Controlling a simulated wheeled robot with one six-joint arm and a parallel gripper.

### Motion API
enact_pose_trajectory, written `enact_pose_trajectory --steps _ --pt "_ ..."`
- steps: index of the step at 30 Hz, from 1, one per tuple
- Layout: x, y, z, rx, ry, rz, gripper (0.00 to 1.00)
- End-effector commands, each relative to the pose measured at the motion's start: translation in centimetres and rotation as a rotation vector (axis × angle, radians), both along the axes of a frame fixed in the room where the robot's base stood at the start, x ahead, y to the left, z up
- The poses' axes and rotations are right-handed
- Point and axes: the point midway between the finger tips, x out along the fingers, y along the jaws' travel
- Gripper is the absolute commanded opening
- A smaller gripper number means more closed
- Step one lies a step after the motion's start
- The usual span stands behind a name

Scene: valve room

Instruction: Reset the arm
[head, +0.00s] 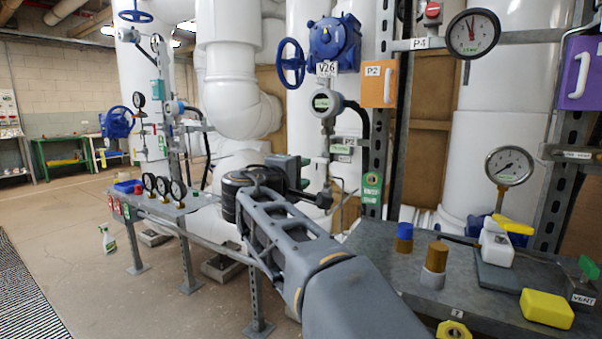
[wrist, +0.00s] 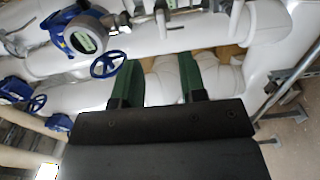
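My arm reaches from the bottom middle of the head view up and to the left, out over the gap between two benches. My gripper (head: 305,172) is at its far end, in front of the white pipes. In the wrist view its two green fingers (wrist: 158,75) stand well apart, with nothing between them. White pipework (wrist: 165,80) shows behind the fingers. No contact with anything is visible.
A grey bench (head: 398,262) at right holds a blue-topped cylinder (head: 404,237), a brass-topped cylinder (head: 434,264) and a yellow block (head: 546,308). A blue valve (head: 335,42) and a gauge (head: 327,102) are above my gripper. A spray bottle (head: 107,239) stands on open floor at left.

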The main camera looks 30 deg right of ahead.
Motion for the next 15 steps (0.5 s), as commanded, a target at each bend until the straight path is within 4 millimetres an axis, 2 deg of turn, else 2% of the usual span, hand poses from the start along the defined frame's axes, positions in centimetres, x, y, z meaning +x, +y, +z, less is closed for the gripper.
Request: enact_pose_trajectory --steps 10,15 --pt "-0.1 0.0 0.3 0.024 0.005 0.005 0.38" --pt "-1.1 0.5 0.7 0.193 0.046 0.032 0.38"
